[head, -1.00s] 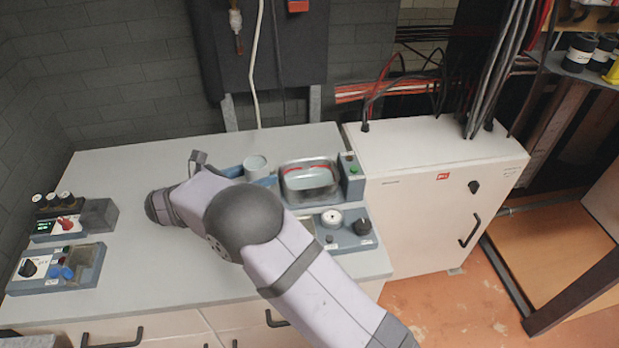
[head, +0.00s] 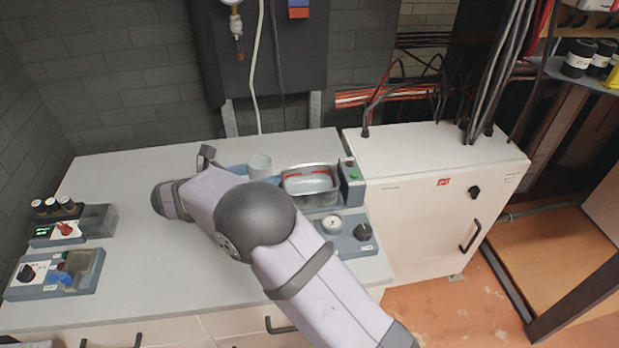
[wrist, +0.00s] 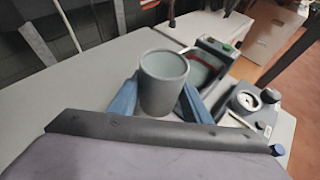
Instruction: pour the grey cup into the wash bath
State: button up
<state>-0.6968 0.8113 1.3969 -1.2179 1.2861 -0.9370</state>
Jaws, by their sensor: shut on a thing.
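The grey cup (head: 260,167) is upright in the head view, just left of the wash bath (head: 312,199). The bath is an open metal basin with pale liquid and a red line inside. My gripper (wrist: 161,98) is shut on the cup, one blue finger on each side of it. In the wrist view the cup (wrist: 163,88) shows its round rim and a grey-blue interior; whether it holds liquid is unclear. The bath (wrist: 222,68) is behind and right of the cup there, partly hidden by it. In the head view my arm hides part of the gripper.
A unit with a green button (head: 352,185) adjoins the bath's right side. A unit with a dial and knob (head: 348,237) sits in front. Two control boxes (head: 58,272) stand at the bench's left. The bench (head: 120,190) between is clear. A white cabinet (head: 440,190) stands right.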

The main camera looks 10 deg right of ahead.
jog(key=shift+d+r+m+y, duration=0.3)
jog(key=shift+d+r+y, duration=0.1)
jog(key=shift+r+y, duration=0.25)
dwell(0.4)
jog(key=shift+w+d+r+m+g+y+b, duration=0.15)
jog(key=shift+d+m+g+y+b, duration=0.35)
jog(key=shift+d+y, duration=0.7)
dwell(1.5)
jog(key=shift+d+r+m+y, duration=0.3)
jog(key=shift+d+m+y, duration=0.15)
jog(key=shift+y, duration=0.5)
dwell(0.6)
jog(key=shift+d+r+g+y+p, duration=0.2)
jog(key=shift+r+g+y+p, duration=0.15)
jog(key=shift+y+p, duration=0.55)
dwell(0.5)
jog(key=shift+f+m+y+p, duration=0.3)
jog(key=shift+y+p, duration=0.2)
jog(key=shift+p, duration=0.3)
dwell(0.5)
